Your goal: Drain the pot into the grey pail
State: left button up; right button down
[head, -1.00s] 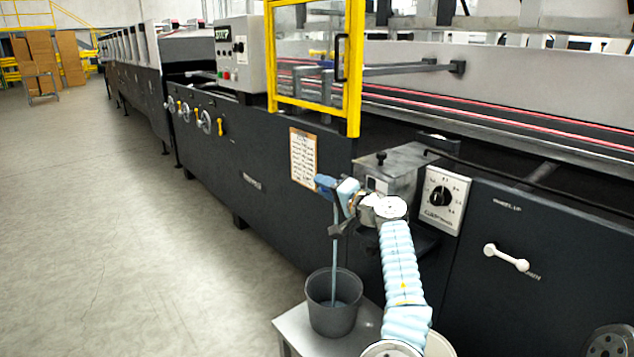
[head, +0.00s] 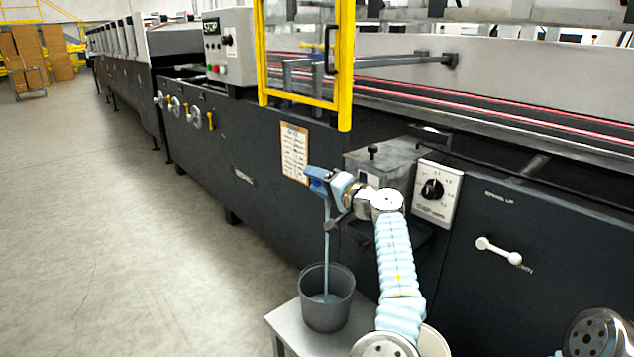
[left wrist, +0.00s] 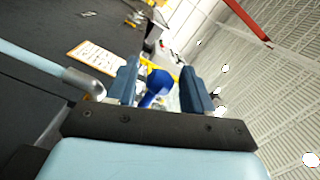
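The pot is a grey metal box (head: 385,162) on the machine's side, partly hidden behind my left arm. A thin blue-grey stream (head: 326,250) falls from beside my left gripper into the grey pail (head: 327,310), which holds some liquid. In the left wrist view the stream (left wrist: 35,62) leaves a metal spout (left wrist: 84,84). My left gripper (head: 318,181) is at the outlet. Its fingers (left wrist: 160,88) stand apart on either side of a blue handle (left wrist: 157,86), with a gap visible at the right finger. My right gripper is out of view.
The pail stands on a low grey stand (head: 290,325) beside the dark machine (head: 255,190). A dial plate (head: 437,193) and a white crank handle (head: 498,251) are to the right. A yellow guard frame (head: 345,70) rises above. The floor at left (head: 120,240) is clear.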

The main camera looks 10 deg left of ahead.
pick_arm(q)
jog(key=b+v, duration=0.1)
jog(key=v, duration=1.2)
jog(key=shift+s+d+b, duration=0.15)
jog(key=shift+d+b, duration=0.2)
jog(key=shift+f, duration=0.1)
